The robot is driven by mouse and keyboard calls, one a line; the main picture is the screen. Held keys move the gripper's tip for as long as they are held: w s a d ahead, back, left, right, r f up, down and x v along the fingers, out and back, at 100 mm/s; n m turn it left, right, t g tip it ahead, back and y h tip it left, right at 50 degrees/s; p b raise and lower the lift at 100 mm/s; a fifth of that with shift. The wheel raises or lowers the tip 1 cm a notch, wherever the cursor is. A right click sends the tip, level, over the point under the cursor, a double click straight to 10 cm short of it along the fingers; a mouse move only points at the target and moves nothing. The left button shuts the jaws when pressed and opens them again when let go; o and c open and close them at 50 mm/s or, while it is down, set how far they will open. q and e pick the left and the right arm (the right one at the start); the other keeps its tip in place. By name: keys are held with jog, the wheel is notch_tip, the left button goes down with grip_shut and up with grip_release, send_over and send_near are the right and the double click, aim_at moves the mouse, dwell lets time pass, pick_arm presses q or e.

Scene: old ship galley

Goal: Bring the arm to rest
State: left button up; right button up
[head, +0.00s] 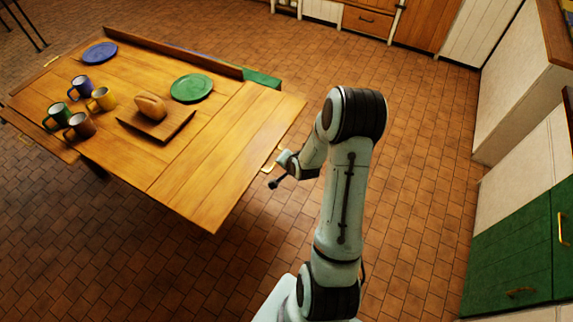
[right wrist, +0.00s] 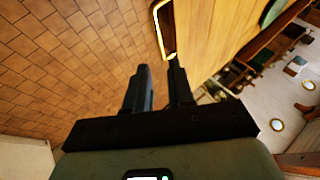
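My right arm reaches up from the bottom of the head view, with its gripper (head: 276,183) by the near right edge of the wooden table (head: 225,190). In the right wrist view the two dark fingers of this gripper (right wrist: 158,72) stand apart with nothing between them. A brass handle (head: 270,160) on the table edge is close to the gripper; in the wrist view the handle (right wrist: 158,25) lies just beyond the fingertips. Whether a finger touches it I cannot tell. My left gripper is not in view.
The table bears a blue plate (head: 100,53), a green plate (head: 191,88), several mugs (head: 81,124) and bread (head: 151,105) on a board (head: 170,130). Green cabinets (head: 510,250) stand at the right. The tiled floor (head: 420,170) between is clear.

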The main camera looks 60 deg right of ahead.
dwell(0.4)
jog(key=a+f+n+g+y, duration=0.1)
jog(key=a+f+n+y, duration=0.1)
jog(key=a+f, duration=0.35)
jog(key=s+a+f+n+g+y, duration=0.1)
jog(key=a+f+n, duration=0.2)
jog(key=a, duration=0.5)
jog(key=a+f+n+g+y, duration=0.1)
jog(key=a+f+n+y, duration=0.1)
jog(key=a+f, duration=0.35)
jog(key=s+a+f+n+g+y, duration=0.1)
jog(key=s+a+n+g, duration=0.1)
jog(key=s+a, duration=0.3)
jog(key=s+a+f+n+g+y, duration=0.1)
jog(key=s+a+n, duration=0.4)
jog(key=a, duration=0.6)
jog(key=shift+a+f+g+y, duration=0.25)
jog(key=shift+f+g+y, duration=0.15)
jog(key=shift+g, duration=0.2)
